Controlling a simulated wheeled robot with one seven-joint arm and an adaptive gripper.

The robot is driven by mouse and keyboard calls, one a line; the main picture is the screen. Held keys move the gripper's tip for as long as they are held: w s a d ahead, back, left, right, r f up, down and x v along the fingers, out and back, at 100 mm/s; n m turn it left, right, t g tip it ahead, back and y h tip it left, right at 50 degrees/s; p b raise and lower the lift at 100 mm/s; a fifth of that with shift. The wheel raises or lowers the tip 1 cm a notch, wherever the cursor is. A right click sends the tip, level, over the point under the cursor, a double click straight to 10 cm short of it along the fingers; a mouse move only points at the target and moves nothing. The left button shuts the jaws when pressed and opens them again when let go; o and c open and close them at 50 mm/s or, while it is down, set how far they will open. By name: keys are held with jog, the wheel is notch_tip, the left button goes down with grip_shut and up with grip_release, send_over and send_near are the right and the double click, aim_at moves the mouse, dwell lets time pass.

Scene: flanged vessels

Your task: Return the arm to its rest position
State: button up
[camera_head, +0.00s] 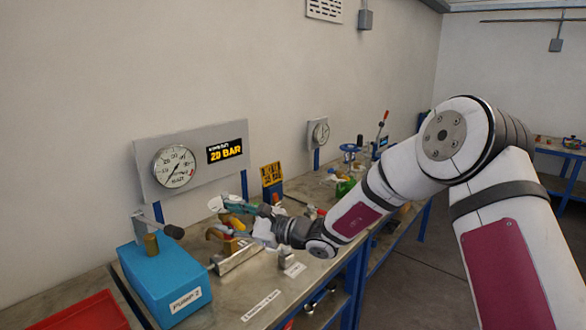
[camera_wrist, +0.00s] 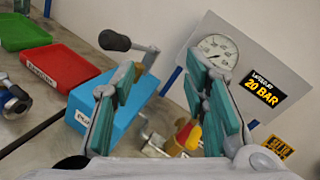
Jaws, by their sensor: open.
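My arm (camera_head: 402,168) reaches from the right over the workbench (camera_head: 262,301) in the head view. My gripper (camera_head: 237,203) is at its end, above the bench items to the right of the blue pump box. In the wrist view my gripper (camera_wrist: 165,118) shows two teal-padded fingers spread apart with nothing held between them. The blue pump box (camera_head: 166,283), labelled PUMP 2, stands on the bench with a dark-knobbed handle (camera_head: 174,231) on top. It also shows in the wrist view (camera_wrist: 112,122), behind the left finger.
A gauge panel (camera_head: 144,186) reading 20 BAR stands behind the bench. Metal and yellow fittings (camera_head: 236,257) lie close below my gripper. A red tray (camera_head: 93,315) is at the near left. In the wrist view a green tray (camera_wrist: 22,32) lies beyond the red one.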

jog(key=s+d+r+n+g+h, duration=0.2)
jog(key=s+d+n, duration=0.15)
jog(key=s, duration=0.25)
jog(key=s+d+r+n+g+h+b, duration=0.1)
jog(key=s+d+r+n+g+h, duration=0.1)
jog(key=s+n, duration=0.35)
jog(key=s+d+r+n+g+h, duration=0.2)
jog(key=s+d+n, duration=0.1)
jog(key=s, duration=0.4)
jog(key=s+d+n+t+h, duration=0.1)
jog(key=s+d+h, duration=0.2)
jog(key=s+d, duration=0.2)
jog(key=s+d+r+n+t+h, duration=0.1)
jog(key=s+d+h, duration=0.3)
jog(key=d, duration=0.8)
jog(key=s+d+n+t+h+b, duration=0.1)
jog(key=s+d+n+t+h, duration=0.1)
jog(key=s+d, duration=0.4)
jog(key=d+t+h, duration=0.1)
jog(key=d, duration=0.2)
jog(key=shift+s+r+n+h, duration=0.15)
jog(key=shift+r+n+h, duration=0.15)
jog(key=shift+r+n, duration=0.1)
